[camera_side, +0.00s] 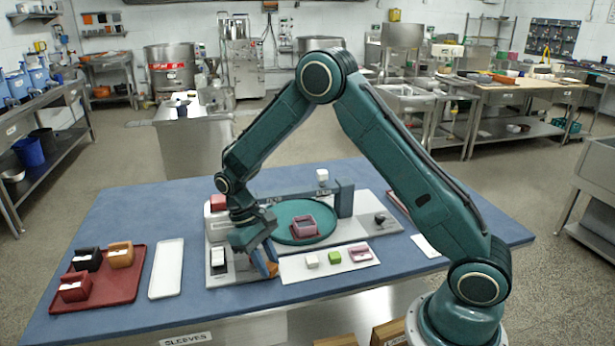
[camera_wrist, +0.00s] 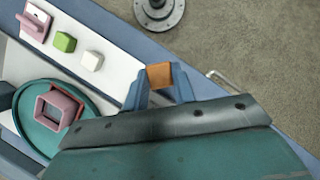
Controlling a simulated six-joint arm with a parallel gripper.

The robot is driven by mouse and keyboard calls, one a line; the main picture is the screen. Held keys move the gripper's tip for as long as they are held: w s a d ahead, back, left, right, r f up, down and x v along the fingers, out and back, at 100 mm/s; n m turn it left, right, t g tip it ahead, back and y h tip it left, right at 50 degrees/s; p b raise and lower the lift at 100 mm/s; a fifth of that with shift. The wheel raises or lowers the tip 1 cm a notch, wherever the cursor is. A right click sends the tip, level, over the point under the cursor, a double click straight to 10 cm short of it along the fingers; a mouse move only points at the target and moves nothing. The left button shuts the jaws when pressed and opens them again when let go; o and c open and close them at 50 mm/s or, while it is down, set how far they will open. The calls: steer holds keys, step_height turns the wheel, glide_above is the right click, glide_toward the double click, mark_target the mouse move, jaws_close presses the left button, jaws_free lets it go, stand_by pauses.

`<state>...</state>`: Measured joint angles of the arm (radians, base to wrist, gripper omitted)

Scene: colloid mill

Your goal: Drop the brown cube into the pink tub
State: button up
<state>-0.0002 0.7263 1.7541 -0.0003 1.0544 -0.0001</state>
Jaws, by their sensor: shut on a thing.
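The brown cube (camera_wrist: 160,76) is between the two blue fingertips of my gripper (camera_wrist: 159,84) in the wrist view. In the side view my gripper (camera_side: 265,262) is shut on the cube (camera_side: 272,269), low near the front of the blue table; fingers partly cover it there. The pink tub (camera_side: 292,227) is an open square box sitting upright on a round teal plate (camera_side: 316,239), behind and to the right of my gripper. In the wrist view the tub (camera_wrist: 43,103) is at the lower left, apart from my gripper.
A white board (camera_side: 327,272) beside my gripper holds a white cube (camera_side: 312,260), a green cube (camera_side: 334,256) and a pink piece (camera_side: 360,253). A red tray (camera_side: 110,291) with several open boxes is at left. A white slab (camera_side: 166,268) lies beside it.

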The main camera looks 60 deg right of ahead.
steer(key=shift+d, duration=0.1)
steer(key=shift+w+d+r+m, duration=0.1)
steer(key=shift+w+d+m, duration=0.2)
steer(key=shift+d, duration=0.15)
steer(key=d+r+m+y, duration=0.1)
steer(key=d+r+m, duration=0.1)
steer(key=d, duration=0.5)
steer(key=w+d+r+m+y, duration=0.1)
steer(key=d+m, duration=0.2)
steer(key=d, duration=0.4)
steer(key=w+d+r+m+t+y, duration=0.1)
steer(key=d+r+m, duration=0.1)
steer(key=d, duration=0.5)
steer(key=shift+w+r+m, duration=0.15)
steer(key=shift+r+m, duration=0.2)
steer(key=shift+m, duration=0.15)
steer(key=shift+f, duration=0.25)
steer(key=shift+f, duration=1.95)
